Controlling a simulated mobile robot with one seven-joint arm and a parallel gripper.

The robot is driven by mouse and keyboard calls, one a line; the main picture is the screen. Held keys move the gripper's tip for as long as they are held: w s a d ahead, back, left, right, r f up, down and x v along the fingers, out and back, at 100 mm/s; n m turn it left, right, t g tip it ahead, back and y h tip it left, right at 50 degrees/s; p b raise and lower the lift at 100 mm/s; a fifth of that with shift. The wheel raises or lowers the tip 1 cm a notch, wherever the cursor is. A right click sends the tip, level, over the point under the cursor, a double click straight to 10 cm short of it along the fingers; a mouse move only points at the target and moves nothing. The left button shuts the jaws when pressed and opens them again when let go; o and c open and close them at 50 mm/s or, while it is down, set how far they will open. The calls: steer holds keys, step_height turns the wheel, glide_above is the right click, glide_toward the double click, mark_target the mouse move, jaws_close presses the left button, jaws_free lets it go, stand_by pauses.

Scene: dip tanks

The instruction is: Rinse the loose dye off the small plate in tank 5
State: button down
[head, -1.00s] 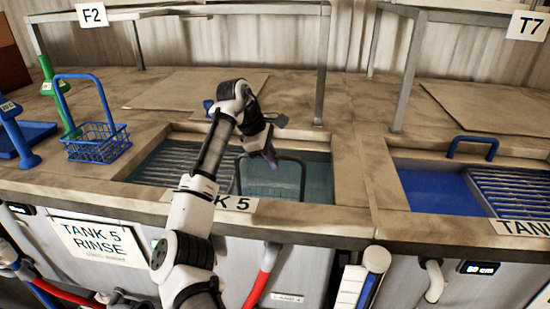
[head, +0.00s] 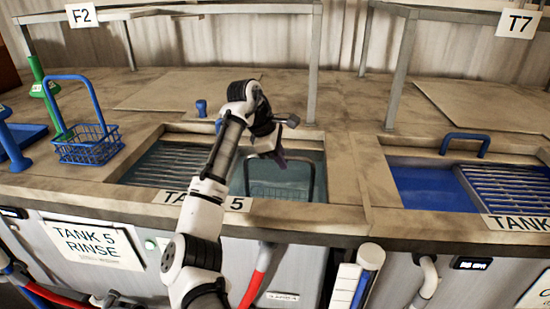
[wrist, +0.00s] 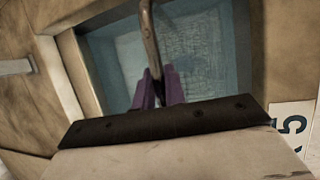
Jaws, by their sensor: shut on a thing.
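Tank 5 (head: 152,252) has a rinse label on its front and an open top with clear bluish water (head: 232,183). A dark wire basket handle (head: 313,182) rises as a loop from the water in its right part. My gripper (head: 281,160) is over this part, its purple fingers shut on the top bar of the handle. In the wrist view the fingers (wrist: 160,88) close around the brownish handle (wrist: 149,35), with faint basket mesh (wrist: 195,45) below in the water. I cannot make out the small plate.
A slatted rack (head: 170,165) fills the tank's left part. A blue basket (head: 88,150) stands on the counter at left, near green and blue posts. At right is a tank with blue liquid (head: 430,190) and a slatted rack. Metal frames (head: 400,90) stand behind.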

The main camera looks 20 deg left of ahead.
steer(key=shift+d, duration=0.2)
steer(key=shift+s+a, duration=0.2)
steer(key=shift+a, duration=0.6)
steer(key=shift+s+a, duration=0.25)
steer(key=shift+a, duration=0.5)
steer(key=shift+s+a, duration=0.2)
steer(key=shift+a, duration=0.6)
steer(key=shift+w+d+r, duration=0.1)
steer(key=shift+w+d, duration=0.1)
steer(key=shift+d, duration=0.35)
steer(key=shift+w+d, duration=0.15)
steer(key=shift+d, duration=0.4)
step_height(320, 180, up, 22)
